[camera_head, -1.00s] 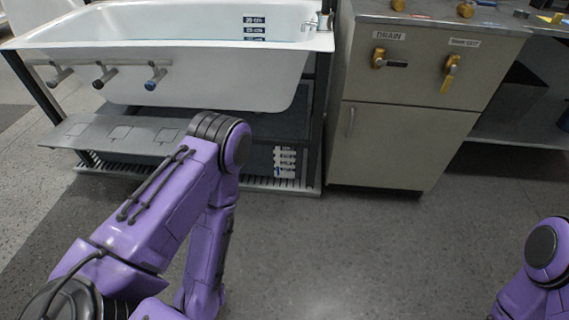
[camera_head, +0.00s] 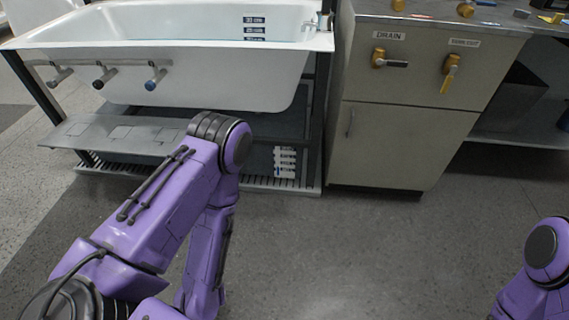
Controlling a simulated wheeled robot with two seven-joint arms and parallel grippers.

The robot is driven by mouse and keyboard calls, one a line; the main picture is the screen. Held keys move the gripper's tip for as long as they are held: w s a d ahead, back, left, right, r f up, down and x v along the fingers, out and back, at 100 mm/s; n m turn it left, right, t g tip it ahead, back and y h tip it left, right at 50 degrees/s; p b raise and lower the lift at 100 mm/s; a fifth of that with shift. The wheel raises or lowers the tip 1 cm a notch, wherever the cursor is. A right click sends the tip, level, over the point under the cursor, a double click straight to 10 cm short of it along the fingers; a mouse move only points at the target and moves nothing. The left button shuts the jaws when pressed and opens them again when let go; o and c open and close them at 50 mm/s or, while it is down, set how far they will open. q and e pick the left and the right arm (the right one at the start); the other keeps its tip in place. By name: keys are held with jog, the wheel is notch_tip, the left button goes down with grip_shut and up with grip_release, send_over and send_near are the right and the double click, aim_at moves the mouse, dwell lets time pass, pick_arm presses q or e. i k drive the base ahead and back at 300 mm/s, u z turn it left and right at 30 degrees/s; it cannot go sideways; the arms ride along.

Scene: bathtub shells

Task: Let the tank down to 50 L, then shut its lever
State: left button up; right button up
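The cabinet front carries two brass levers. The lever under the label that seems to read "TANK OUT" (camera_head: 450,69) has its handle pointing down. The lever under the "DRAIN" label (camera_head: 388,60) has its handle pointing sideways to the right. I cannot make out a tank or a litre reading in this view. My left arm reaches in from the lower left, with its bend in front of the tub's shelf; its gripper is out of view. Only a piece of my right arm shows at the lower right; its gripper is out of view.
A white bathtub shell (camera_head: 200,75) with dark depth labels (camera_head: 254,29) stands in a frame at the left. A rail with several handles (camera_head: 103,77) runs along its front. More brass fittings (camera_head: 466,9) sit on the cabinet top (camera_head: 425,20). The floor before the cabinet (camera_head: 370,250) is clear.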

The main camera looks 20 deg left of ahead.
aim_at(453, 69)
jog(key=z, duration=1.25)
jog(key=i, duration=0.85)
jog(key=u, duration=1.25)
